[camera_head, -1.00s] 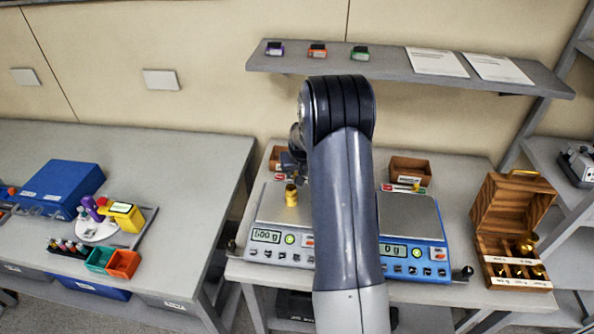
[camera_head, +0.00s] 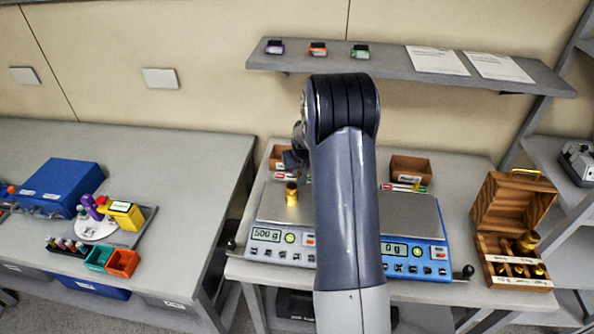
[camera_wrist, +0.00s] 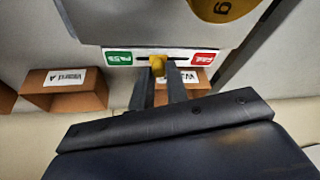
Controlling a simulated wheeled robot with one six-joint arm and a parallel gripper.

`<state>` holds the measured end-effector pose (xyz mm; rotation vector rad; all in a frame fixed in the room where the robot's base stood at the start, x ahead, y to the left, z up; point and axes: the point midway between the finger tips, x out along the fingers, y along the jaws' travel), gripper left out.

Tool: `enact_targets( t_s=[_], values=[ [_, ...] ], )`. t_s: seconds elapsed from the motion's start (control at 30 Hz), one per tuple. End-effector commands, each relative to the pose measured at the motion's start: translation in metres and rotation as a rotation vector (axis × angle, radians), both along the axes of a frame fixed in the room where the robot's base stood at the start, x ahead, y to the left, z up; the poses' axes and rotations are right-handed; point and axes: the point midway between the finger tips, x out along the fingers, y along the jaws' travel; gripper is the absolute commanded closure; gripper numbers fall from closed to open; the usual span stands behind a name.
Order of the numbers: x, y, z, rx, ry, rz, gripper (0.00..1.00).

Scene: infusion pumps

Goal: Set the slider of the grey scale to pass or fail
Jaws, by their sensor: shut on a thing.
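The grey scale (camera_head: 262,236) stands on the right-hand table with a brass weight (camera_head: 291,194) on its pan; its display reads 500 g. In the wrist view, its slider strip has a green PASS end (camera_wrist: 118,58), a red FAIL end (camera_wrist: 204,58) and a dark slot between. The yellow slider knob (camera_wrist: 158,66) sits about midway along the slot. My gripper (camera_wrist: 159,82) is shut on the knob, one finger on each side. In the head view, my arm hides much of the gripper and part of the scale.
A blue scale (camera_head: 424,262) stands to the right, partly behind my arm. Wooden trays (camera_head: 410,168) sit behind the scales; one also shows in the wrist view (camera_wrist: 64,96). An open wooden weight box (camera_head: 512,230) is at the right.

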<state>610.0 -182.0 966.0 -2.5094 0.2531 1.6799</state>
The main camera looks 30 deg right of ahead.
Motion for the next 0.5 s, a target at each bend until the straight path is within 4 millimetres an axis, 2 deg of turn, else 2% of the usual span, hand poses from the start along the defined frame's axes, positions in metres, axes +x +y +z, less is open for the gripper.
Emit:
enact_targets(
  t_s=[0.1,0.2,0.5],
  values=[
    [-0.009,-0.017,-0.003,-0.002,-0.004,-0.005,1.0],
    [-0.015,-0.024,-0.001,-0.001,-0.004,-0.004,1.0],
    [-0.017,-0.026,0.0,-0.002,-0.002,-0.002,1.0]
  ],
)
